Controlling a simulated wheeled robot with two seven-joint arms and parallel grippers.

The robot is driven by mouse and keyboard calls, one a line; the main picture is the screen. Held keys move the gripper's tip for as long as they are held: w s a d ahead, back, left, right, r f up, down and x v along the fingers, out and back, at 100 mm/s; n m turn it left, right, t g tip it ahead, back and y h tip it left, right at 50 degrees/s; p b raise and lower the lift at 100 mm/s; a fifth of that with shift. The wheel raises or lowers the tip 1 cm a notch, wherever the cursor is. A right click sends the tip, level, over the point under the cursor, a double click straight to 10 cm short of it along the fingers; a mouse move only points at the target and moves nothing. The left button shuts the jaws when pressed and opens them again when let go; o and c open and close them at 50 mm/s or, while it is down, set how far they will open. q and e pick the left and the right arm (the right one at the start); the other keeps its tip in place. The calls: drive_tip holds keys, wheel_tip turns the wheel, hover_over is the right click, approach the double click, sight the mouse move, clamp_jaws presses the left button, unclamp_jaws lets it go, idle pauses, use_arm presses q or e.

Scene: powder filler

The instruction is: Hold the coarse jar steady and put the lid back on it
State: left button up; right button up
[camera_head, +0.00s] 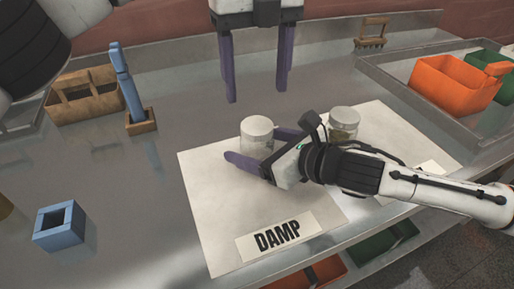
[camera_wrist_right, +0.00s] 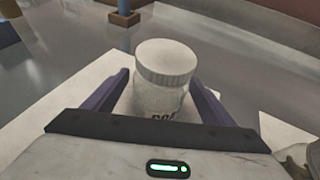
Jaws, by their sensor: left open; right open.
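The coarse jar (camera_head: 257,146) stands upright on the white mat, with "COA" legible on its label in the right wrist view (camera_wrist_right: 160,98). The white ribbed lid (camera_wrist_right: 166,60) sits on top of the jar and looks level; it also shows in the head view (camera_head: 257,126). My right gripper (camera_head: 252,146) is open, low over the mat, with one finger on each side of the jar. I cannot tell whether the fingers touch it. My left gripper (camera_head: 257,95) is open and empty, pointing down, above and behind the jar.
A second lidded jar (camera_head: 344,122) stands to the right, close to my right wrist. An orange bin (camera_head: 450,85) sits in the right tray.

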drive_tip(key=shift+x, duration=1.6)
drive_tip(key=c, duration=1.3)
use_arm(q)
drive_tip(key=shift+c, duration=1)
use_arm(e)
clamp_jaws()
use_arm(q)
drive_tip(key=shift+s+d+m, duration=0.1)
drive_tip(key=shift+d+m, duration=0.05)
drive_tip(key=shift+m, duration=2.15)
